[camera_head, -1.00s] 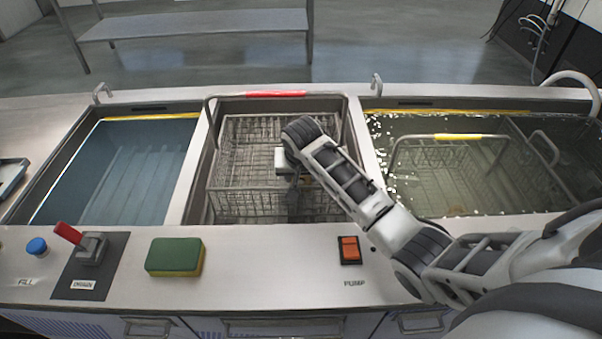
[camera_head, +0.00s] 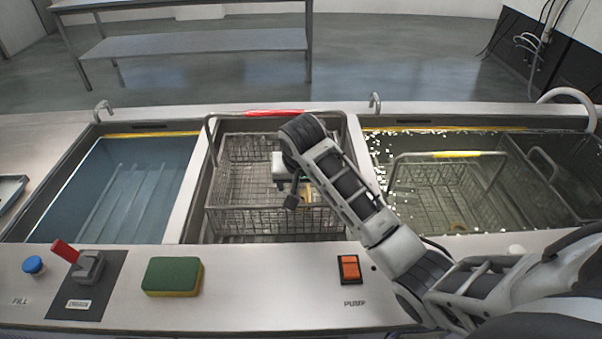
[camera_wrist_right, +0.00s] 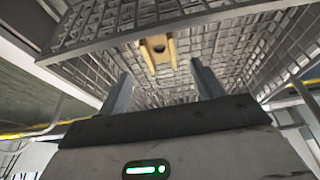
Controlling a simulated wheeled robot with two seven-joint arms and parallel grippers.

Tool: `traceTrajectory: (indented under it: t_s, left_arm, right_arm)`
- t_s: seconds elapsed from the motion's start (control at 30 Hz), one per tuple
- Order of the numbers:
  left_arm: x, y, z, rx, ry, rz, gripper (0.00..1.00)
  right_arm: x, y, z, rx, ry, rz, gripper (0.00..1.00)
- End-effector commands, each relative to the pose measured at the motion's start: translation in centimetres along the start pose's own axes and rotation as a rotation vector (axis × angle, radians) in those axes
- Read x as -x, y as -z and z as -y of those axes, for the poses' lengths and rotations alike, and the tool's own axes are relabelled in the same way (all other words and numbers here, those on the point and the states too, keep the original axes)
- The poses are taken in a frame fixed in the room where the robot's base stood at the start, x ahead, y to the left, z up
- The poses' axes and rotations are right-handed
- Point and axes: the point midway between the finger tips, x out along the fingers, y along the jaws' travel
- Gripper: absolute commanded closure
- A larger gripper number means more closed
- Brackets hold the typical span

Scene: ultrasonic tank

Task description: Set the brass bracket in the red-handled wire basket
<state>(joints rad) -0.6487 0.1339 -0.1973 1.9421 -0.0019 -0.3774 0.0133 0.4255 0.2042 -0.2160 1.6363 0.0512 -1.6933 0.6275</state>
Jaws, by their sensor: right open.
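The red-handled wire basket (camera_head: 228,220) stands in the middle tank, its red grip (camera_head: 273,113) on the raised handle at the back. The brass bracket (camera_wrist_right: 158,50) shows in the right wrist view, inside the wire basket (camera_wrist_right: 215,14), just beyond the fingertips and apart from them. In the head view only a yellowish sliver of it (camera_head: 306,192) shows beside my right gripper (camera_head: 290,197). That gripper is over the basket, and its fingers (camera_wrist_right: 162,78) are spread with nothing between them. My left gripper is not in view.
A yellow-handled basket (camera_head: 440,172) sits in the liquid of the right tank. The left tank (camera_head: 115,190) holds blue liquid and no basket. The front ledge carries a green sponge (camera_head: 172,276), an orange pump switch (camera_head: 349,267) and a red-handled lever (camera_head: 66,252).

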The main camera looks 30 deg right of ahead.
Motion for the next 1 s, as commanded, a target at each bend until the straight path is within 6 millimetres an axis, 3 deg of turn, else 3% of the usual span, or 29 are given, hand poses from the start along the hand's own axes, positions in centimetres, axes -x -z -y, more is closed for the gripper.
traceTrajectory:
  t_s: [0.13,0.33,1.0]
  left_arm:
    - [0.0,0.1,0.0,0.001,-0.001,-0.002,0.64]
    - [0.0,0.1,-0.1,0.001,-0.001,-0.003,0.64]
    - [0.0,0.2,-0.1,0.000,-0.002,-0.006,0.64]
  right_arm:
    - [3.0,0.1,0.1,0.000,0.003,-0.004,0.33]
    - [5.3,0.1,0.0,0.000,0.001,-0.002,0.33]
    - [5.6,0.0,0.0,0.000,-0.001,0.001,0.33]
